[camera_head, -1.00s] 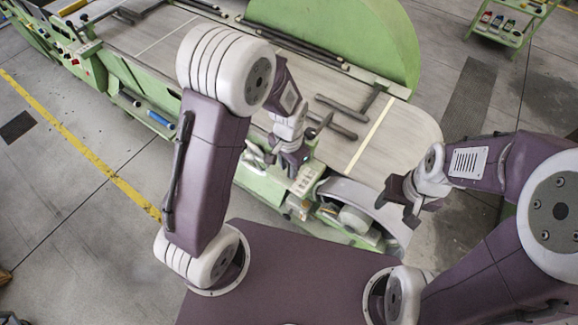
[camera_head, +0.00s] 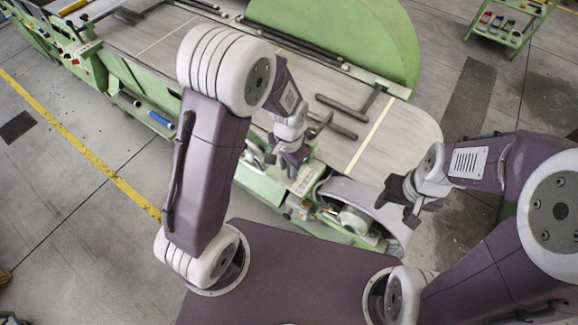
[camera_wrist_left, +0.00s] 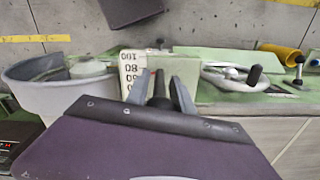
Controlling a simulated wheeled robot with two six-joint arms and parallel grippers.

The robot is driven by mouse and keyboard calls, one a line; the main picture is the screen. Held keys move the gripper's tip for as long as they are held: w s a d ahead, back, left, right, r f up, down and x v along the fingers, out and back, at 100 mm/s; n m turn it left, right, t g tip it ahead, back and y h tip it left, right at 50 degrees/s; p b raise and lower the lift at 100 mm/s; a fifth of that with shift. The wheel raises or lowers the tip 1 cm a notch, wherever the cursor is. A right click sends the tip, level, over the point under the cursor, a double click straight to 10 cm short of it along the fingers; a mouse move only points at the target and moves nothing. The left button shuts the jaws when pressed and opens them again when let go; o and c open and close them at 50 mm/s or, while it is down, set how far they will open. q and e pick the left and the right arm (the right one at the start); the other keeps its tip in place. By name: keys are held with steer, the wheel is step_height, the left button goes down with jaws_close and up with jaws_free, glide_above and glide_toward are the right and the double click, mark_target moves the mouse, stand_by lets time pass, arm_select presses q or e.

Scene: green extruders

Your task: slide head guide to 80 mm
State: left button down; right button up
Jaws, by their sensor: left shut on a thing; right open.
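My left gripper (camera_wrist_left: 158,82) is shut on a dark knob (camera_wrist_left: 158,100) beside a white scale plate (camera_wrist_left: 132,68), at the front edge of the green machine. I take the knob to be the head guide's handle; the guide itself is mostly hidden by the fingers. The scale shows printed numbers, among them 100 and 80. A small red mark shows between the plate and the knob; its exact reading cannot be told. In the head view my left gripper (camera_head: 290,160) is over the machine's near edge. My right gripper (camera_head: 400,200) is open and empty, to the right.
A handwheel with a black handle (camera_wrist_left: 254,76) is right of the knob in the left wrist view. A grey rounded housing (camera_wrist_left: 40,92) is to its left. Dark bars (camera_head: 337,105) lie on the machine's flat bed (camera_head: 395,150). A green cart (camera_head: 505,25) stands far right.

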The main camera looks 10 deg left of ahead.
arm_select(q)
steer(key=shift+s, duration=0.25)
steer(key=shift+s+a, duration=0.1)
steer(key=shift+s, duration=0.05)
steer(key=c, duration=1.1)
jaws_free()
steer(key=shift+f, duration=0.1)
steer(key=shift+w, duration=0.2)
step_height(320, 180, up, 9)
steer(key=shift+r+p, duration=0.1)
steer(key=shift+p, duration=0.3)
steer(key=shift+s, duration=0.1)
